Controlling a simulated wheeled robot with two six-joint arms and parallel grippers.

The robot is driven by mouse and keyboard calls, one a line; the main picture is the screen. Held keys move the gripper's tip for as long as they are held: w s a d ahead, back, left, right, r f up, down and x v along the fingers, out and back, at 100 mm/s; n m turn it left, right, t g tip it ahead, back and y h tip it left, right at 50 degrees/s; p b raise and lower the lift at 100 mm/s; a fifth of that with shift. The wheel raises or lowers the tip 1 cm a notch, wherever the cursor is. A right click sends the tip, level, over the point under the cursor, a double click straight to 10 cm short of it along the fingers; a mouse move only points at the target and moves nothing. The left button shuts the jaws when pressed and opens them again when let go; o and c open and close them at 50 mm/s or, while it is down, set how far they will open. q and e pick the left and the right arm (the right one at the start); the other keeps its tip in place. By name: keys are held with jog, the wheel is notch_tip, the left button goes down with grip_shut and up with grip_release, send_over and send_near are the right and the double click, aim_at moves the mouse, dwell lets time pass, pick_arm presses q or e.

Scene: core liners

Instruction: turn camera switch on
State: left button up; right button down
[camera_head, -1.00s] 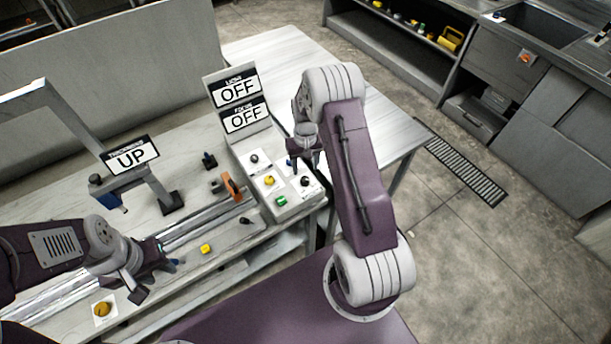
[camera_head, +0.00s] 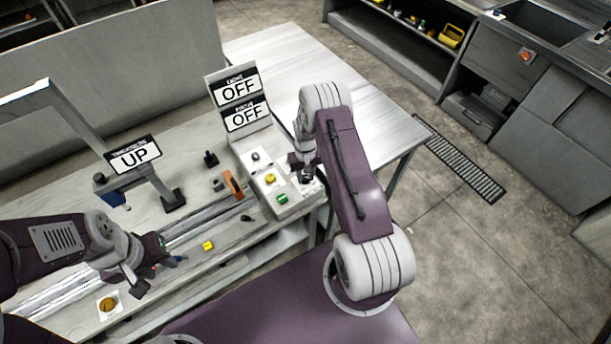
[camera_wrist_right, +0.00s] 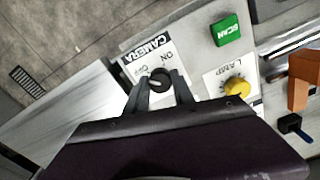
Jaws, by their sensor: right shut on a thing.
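The camera switch is a black rotary knob (camera_wrist_right: 159,80) on a white plate (camera_wrist_right: 140,52) marked CAMERA, OFF and ON. In the right wrist view a light mark on the knob faces roughly the OFF side; its exact angle is hard to tell. My right gripper (camera_wrist_right: 161,92) is shut on the knob, a finger on either side. My left gripper (camera_head: 152,272) is open and empty above the rail bench at left.
Next to the switch are a green SCAN button (camera_wrist_right: 225,30) and a yellow LAMP knob (camera_wrist_right: 237,87). Two signs reading OFF (camera_head: 238,90) stand behind the box, and an UP sign (camera_head: 133,156) is at left. An orange-handled part (camera_head: 233,186) lies beside the box.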

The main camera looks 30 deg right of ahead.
jog(key=m+b, duration=0.2)
jog(key=m, duration=0.1)
jog(key=shift+f, duration=0.1)
jog(key=m+b, duration=0.2)
jog(key=m, duration=0.3)
jog(key=m+b, duration=0.1)
jog(key=m, duration=0.4)
jog(key=shift+w, duration=0.1)
jog(key=shift+m+b, duration=0.6)
jog(key=shift+m, duration=1.8)
jog(key=shift+r, duration=0.2)
jog(key=shift+w, duration=0.1)
jog(key=c, duration=1.1)
grip_release()
jog(key=shift+o, duration=0.2)
